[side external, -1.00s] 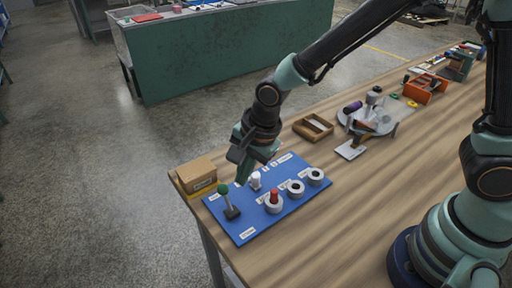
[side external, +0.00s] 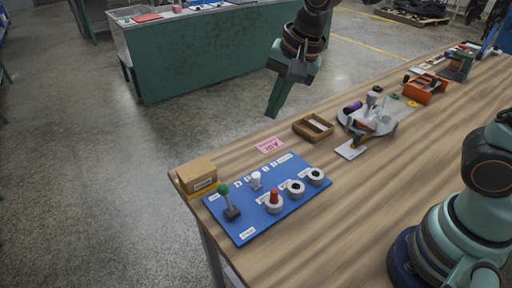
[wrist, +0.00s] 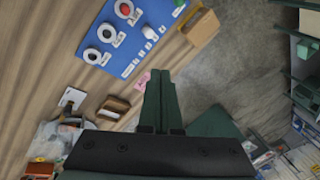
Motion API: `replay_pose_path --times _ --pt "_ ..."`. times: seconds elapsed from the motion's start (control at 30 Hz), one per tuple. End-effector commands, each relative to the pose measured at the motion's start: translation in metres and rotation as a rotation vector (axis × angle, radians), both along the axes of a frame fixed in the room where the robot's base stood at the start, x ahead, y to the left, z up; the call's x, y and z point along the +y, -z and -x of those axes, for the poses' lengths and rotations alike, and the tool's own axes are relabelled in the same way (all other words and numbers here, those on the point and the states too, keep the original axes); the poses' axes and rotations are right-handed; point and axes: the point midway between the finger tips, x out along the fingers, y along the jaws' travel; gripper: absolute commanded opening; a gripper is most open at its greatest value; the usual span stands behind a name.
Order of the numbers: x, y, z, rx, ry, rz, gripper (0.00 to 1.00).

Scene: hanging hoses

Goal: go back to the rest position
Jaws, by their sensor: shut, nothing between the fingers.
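My gripper (side external: 273,113) is shut and empty, held high above the far edge of the table in the side view. Its green fingers (wrist: 160,80) lie together in the wrist view. Below it is a blue panel (side external: 245,230) with a green-knobbed lever (side external: 226,200), a white knob (side external: 256,180), a red-topped button (side external: 274,198) and two grey-white rings, one of them here (side external: 316,176). The panel (wrist: 95,55) shows at the top of the wrist view, apart from the fingers.
A cardboard box (side external: 197,174) stands at the panel's far left. A pink label (side external: 270,145) and a wooden tray (side external: 313,127) lie on the table (side external: 350,210). A round clear stand (side external: 367,121) and an orange bin (side external: 426,88) are farther right. The air around my gripper is clear.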

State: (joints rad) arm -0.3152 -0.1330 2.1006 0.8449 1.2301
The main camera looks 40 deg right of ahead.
Motion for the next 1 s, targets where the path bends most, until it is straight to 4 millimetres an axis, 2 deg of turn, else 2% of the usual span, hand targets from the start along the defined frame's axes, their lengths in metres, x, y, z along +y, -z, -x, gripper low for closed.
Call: replay_pose_path --times 0.03,0.2,0.43,0.67,1.0 --pt "-0.016 -0.008 0.007 -0.032 -0.066 0.028 0.0" --pt "-0.061 -0.022 0.033 -0.115 -0.337 0.159 0.0" --pt "-0.104 -0.027 0.067 -0.19 -0.655 0.348 0.0" --pt "-0.12 -0.025 0.082 -0.211 -0.808 0.444 0.0" --pt "-0.12 -0.024 0.083 -0.211 -0.822 0.452 0.0"
